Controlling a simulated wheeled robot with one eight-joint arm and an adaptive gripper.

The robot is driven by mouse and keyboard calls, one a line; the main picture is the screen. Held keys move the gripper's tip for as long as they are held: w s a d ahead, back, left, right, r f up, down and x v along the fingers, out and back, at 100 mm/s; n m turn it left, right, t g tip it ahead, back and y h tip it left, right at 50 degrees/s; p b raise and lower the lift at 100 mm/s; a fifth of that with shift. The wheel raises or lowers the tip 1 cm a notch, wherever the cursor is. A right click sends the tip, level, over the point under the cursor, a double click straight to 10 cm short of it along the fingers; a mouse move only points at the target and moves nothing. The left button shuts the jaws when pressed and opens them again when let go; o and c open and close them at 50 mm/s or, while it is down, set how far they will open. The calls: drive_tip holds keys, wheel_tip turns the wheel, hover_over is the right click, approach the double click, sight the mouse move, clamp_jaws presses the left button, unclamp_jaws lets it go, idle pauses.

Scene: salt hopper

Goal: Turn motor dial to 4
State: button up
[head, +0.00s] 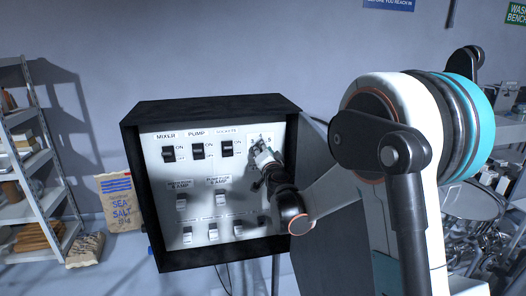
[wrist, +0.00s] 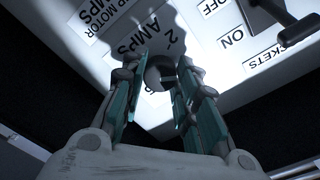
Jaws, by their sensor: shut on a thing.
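The motor dial is a round dark grey knob (wrist: 160,70) on the white panel, between my fingertips in the wrist view. Upside-down lettering near it reads "AMPS" and "MOTOR", with a numeral 2 beside the knob. Other numerals are partly covered by my fingers, and I cannot tell where the pointer stands. My gripper (wrist: 158,82) is shut on the dial, a finger on each side. In the head view my gripper (head: 263,157) reaches the panel's upper right and hides most of the dial.
The panel sits in a black box (head: 210,107) with labelled black switches (head: 198,151) left of the dial and several pale switches (head: 212,230) below. A metal shelf (head: 30,150) and a sea salt sack (head: 121,200) stand at left. Metal equipment (head: 475,215) is at right.

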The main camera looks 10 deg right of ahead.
drive_tip(key=m+b, duration=0.3)
drive_tip(key=m, duration=0.8)
drive_tip(key=shift+d+f, duration=0.1)
drive_tip(key=shift+m+b, duration=0.3)
drive_tip(key=shift+m, duration=0.1)
idle(0.3)
drive_tip(key=o, duration=1.1)
drive_tip(key=s, duration=1.2)
drive_tip(key=shift+r, duration=0.25)
